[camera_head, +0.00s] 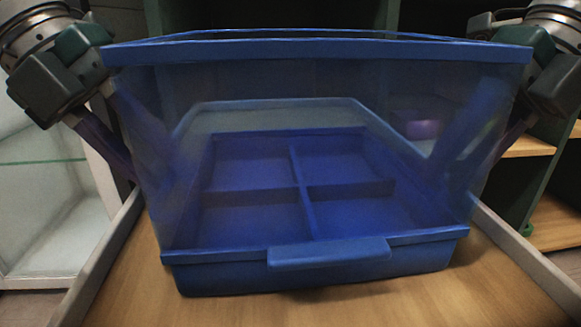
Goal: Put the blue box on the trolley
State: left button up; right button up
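The blue box (330,250) fills the middle of the head view, upright, with see-through walls, a blue rim and a four-part divided floor. It is over a wooden top with pale raised edges, which looks like the trolley (130,285). A dark shadow lies under the box's front; I cannot tell whether it touches the wood. My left gripper (108,150) is at the box's left side and my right gripper (512,132) at its right side. Their fingertips are partly hidden by the box, so their grip is unclear.
A pale cabinet with a glass shelf (40,162) stands at the left. A dark green rack with wooden shelves (530,146) stands at the right. A purple round thing (422,129) shows blurred through the box wall. Bare wood is free in front of the box.

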pick_arm(q)
jog(key=shift+d+r, duration=0.15)
pick_arm(e)
jog(key=shift+a+r, duration=0.1)
jog(key=shift+a, duration=0.05)
pick_arm(q)
jog(key=shift+r, duration=0.25)
pick_arm(e)
jog(key=shift+r, duration=0.1)
pick_arm(q)
jog(key=v, duration=0.7)
jog(key=shift+a, duration=0.4)
pick_arm(e)
jog(key=v, duration=0.8)
